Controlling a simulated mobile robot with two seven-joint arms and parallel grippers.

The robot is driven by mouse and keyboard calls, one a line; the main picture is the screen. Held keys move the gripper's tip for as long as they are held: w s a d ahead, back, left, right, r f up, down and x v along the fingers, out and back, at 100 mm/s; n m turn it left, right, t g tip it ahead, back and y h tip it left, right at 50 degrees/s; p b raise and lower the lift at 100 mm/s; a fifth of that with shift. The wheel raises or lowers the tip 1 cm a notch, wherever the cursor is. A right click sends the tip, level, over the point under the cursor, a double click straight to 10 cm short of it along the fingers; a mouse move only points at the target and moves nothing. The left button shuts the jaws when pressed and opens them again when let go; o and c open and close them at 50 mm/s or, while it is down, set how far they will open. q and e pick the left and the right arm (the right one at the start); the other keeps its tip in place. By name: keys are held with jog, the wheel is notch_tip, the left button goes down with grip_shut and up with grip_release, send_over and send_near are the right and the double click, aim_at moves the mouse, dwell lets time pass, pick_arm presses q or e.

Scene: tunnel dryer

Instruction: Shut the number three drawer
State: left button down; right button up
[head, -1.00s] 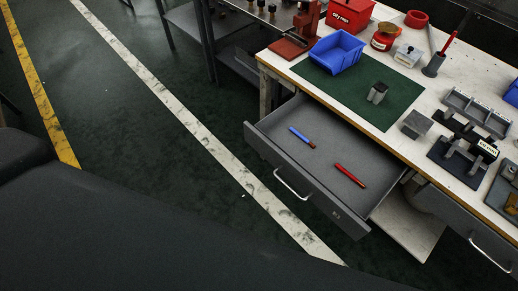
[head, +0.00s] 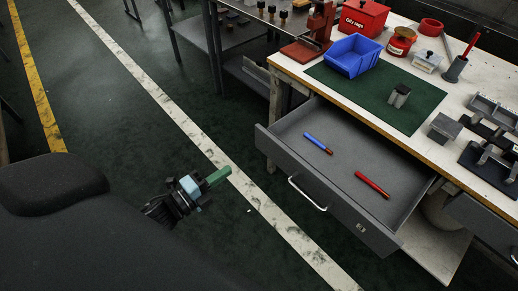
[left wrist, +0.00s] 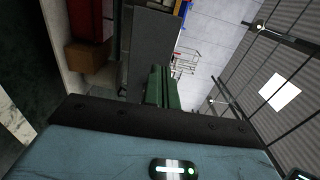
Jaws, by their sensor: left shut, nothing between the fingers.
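The grey drawer (head: 335,208) stands pulled out from under the workbench (head: 450,158) in the head view. Its front has a pale bar handle (head: 306,194) and a small label too small to read surely. A blue marker (head: 318,143) and a red marker (head: 372,185) lie inside it. My left gripper (head: 218,177) is shut and empty, with green fingers, to the left of the drawer front and apart from it. The green fingers also show in the left wrist view (left wrist: 162,88). My right gripper is not in view.
A second drawer (head: 485,225) sits to the right under the bench. The bench top holds a blue bin (head: 352,55), a red oily rags can (head: 363,18) and a green mat (head: 425,100). Open floor lies between my gripper and the drawer.

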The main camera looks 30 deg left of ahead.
aim_at(267, 144)
pick_arm(q)
jog(key=x, duration=1.3)
jog(key=shift+f, duration=0.1)
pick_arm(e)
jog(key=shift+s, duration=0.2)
